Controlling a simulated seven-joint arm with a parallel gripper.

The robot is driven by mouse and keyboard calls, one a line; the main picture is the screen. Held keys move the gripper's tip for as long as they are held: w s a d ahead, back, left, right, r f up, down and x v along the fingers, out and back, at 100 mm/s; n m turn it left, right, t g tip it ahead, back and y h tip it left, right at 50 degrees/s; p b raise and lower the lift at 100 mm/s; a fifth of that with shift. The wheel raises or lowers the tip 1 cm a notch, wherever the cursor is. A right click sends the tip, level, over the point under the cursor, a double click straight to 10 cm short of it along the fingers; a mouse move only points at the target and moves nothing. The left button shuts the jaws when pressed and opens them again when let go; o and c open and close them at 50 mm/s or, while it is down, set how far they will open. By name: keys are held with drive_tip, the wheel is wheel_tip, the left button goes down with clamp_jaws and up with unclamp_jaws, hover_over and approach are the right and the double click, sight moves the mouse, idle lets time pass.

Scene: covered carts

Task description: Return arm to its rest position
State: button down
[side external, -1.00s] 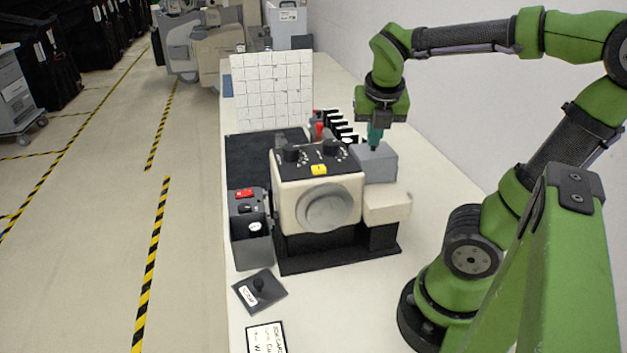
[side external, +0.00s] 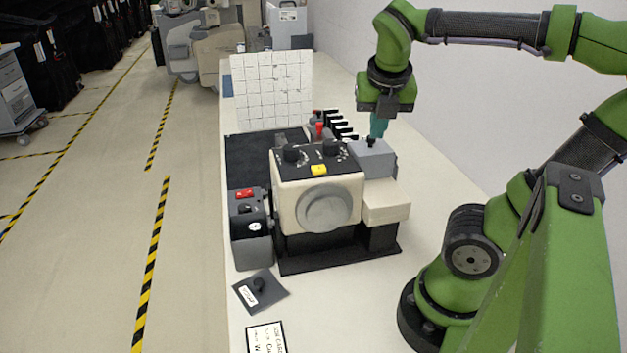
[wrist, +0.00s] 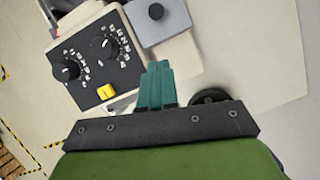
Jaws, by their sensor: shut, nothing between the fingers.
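My green arm reaches in from the right in the side external view. My gripper (side external: 378,126), with teal fingers, points down just behind the grey block (side external: 371,160) with a small black knob on top. In the wrist view my gripper (wrist: 157,68) shows its teal fingers shut together and empty. The grey block with its knob (wrist: 155,13) lies just beyond the fingertips in that view. Whether the fingertips touch the block is hard to tell, as it partly hides them in the side view.
A cream machine (side external: 318,207) with black dials and a yellow button stands left of my gripper. Behind it are a white grid board (side external: 272,90) and a row of black pieces (side external: 341,128). A grey box (side external: 250,240) and a knobbed plate (side external: 260,291) are at the left front.

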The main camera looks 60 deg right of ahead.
drive_tip(key=v, duration=0.5)
drive_tip(key=w+a+f+m+t+y, duration=0.1)
drive_tip(key=a+m, duration=0.5)
drive_tip(key=m, duration=0.8)
drive_tip(key=w+a+f+m+t+y, duration=0.2)
drive_tip(key=a+f+m+t+y, duration=0.2)
drive_tip(key=m, duration=1)
drive_tip(key=a+f, duration=0.2)
drive_tip(key=a, duration=0.1)
drive_tip(key=shift+f+y, duration=0.4)
